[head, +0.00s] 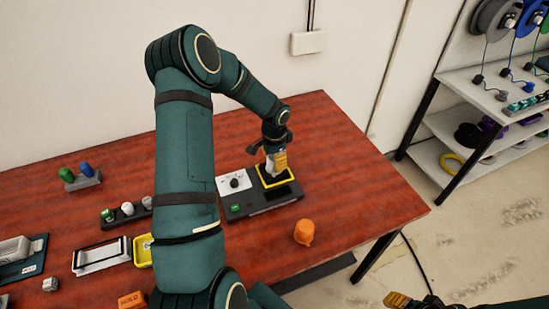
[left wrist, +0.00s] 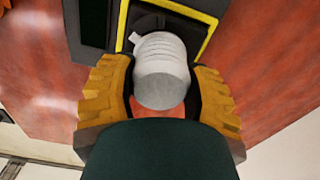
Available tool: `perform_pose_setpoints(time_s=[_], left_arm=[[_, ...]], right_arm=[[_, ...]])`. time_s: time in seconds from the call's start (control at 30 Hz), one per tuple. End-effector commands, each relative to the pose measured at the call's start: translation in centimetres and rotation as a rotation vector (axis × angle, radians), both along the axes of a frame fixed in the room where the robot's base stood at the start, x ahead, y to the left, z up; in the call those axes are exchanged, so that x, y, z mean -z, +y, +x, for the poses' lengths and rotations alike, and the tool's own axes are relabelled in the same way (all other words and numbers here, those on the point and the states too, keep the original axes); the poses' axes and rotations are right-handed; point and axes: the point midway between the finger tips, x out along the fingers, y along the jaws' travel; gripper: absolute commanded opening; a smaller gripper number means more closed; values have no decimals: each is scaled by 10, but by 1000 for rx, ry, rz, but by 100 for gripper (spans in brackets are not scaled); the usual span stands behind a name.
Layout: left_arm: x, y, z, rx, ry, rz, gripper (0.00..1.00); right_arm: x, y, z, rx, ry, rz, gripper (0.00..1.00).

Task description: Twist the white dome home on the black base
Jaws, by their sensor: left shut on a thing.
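The white dome (left wrist: 162,68) shows ribbed and pale between the yellow-padded fingers of my left gripper (left wrist: 164,92) in the left wrist view. In the head view my left gripper (head: 276,162) points down over the device at the table's right part, shut on the dome. The black base (left wrist: 147,22) lies beneath the dome inside a yellow square border and is mostly hidden by it. I cannot tell how the dome is seated on it. My right gripper (head: 402,301) shows only partly at the bottom edge.
The dark device (head: 262,208) carries a white dial panel (head: 233,183) and a green button. An orange piece (head: 304,232) stands just in front of it. Small knobs on holders and trays fill the table's left side. Shelves (head: 480,108) with spools stand at right.

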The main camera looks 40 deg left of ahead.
Motion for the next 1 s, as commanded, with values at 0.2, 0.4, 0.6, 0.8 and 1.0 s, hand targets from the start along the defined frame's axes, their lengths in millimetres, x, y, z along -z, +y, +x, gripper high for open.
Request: perform_pose_setpoints(time_s=[0.2, 0.4, 0.6, 0.8, 1.0], left_arm=[[0, 0, 0, 38, -1, 0, 25], [0, 0, 0, 70, 0, 0, 25], [-1, 0, 0, 215, -1, 0, 25], [0, 0, 0, 248, -1, 0, 25], [0, 0, 0, 272, -1, 0, 25]], right_arm=[[-1, 0, 0, 0, 0, 0, 47], [-4, 0, 0, 0, 0, 0, 47], [-11, 0, 0, 0, 0, 0, 47], [-11, 0, 0, 0, 0, 0, 47], [-13, 0, 0, 0, 0, 0, 47]])
